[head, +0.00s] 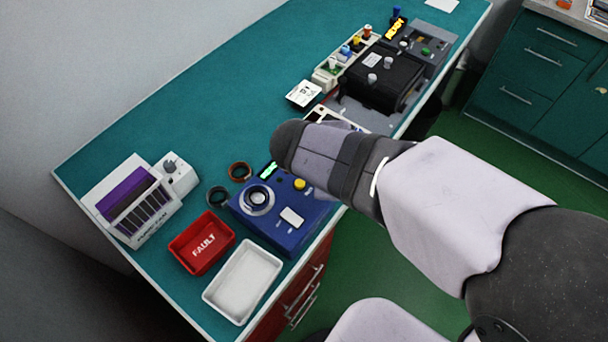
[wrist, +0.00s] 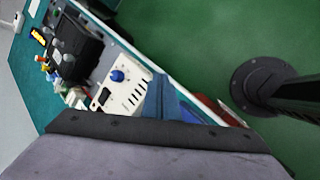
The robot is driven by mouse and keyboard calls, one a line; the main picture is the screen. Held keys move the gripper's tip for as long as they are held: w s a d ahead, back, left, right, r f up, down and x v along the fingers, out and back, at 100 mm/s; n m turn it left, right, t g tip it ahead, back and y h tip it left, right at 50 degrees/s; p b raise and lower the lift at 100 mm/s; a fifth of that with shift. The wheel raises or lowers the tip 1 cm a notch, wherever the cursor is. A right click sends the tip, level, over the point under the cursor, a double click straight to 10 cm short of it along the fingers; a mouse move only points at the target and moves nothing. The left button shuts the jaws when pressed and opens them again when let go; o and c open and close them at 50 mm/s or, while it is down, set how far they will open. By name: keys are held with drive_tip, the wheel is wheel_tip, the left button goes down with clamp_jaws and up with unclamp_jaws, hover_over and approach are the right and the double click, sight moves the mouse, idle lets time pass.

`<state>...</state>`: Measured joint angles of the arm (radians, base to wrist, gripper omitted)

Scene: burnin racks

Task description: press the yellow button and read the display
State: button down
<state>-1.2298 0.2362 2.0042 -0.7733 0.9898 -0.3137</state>
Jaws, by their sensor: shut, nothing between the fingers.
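The yellow button (head: 300,184) stands on the top of a blue box (head: 311,212) in the head view. The box has a small dark display (head: 267,170) with green lit characters, too small and slanted to read. It also carries a round dial (head: 258,199) and a white label. My gripper's dark end (head: 290,142) is just above and beyond the box in the picture, apart from the button.
A red FAULT tray (head: 178,245) and a white tray (head: 209,294) lie in front of the box. A white rack (head: 105,195) stands left, two rings lie behind the box. A black device (head: 411,82) is farther back.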

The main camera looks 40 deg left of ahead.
sight(300, 183)
drive_tip(key=s+a+r+n+t+y, duration=0.1)
drive_tip(key=s+a+r+n, duration=0.1)
drive_tip(key=a, duration=0.3)
drive_tip(key=s+a+r+n+t+y+p, duration=0.1)
drive_tip(key=s+a+r+n, duration=0.2)
drive_tip(key=s+a, duration=0.1)
drive_tip(key=shift+s+a+y, duration=0.35)
drive_tip(key=shift+a+y, duration=0.05)
drive_tip(key=shift+a, duration=0.3)
drive_tip(key=shift+f, duration=0.2)
wheel_tip(300, 183, down, 9)
drive_tip(key=b, duration=0.6)
drive_tip(key=shift+r+b, duration=0.2)
drive_tip(key=shift+b, duration=0.2)
idle(1.0)
drive_tip(key=shift+f+b, duration=0.3)
drive_tip(key=shift+f, duration=0.1)
drive_tip(key=shift+f+b, duration=0.3)
drive_tip(key=shift+f, duration=0.15)
idle(0.7)
drive_tip(key=shift+r, duration=0.2)
drive_tip(key=shift+r+p, duration=0.7)
drive_tip(key=shift+p, duration=0.05)
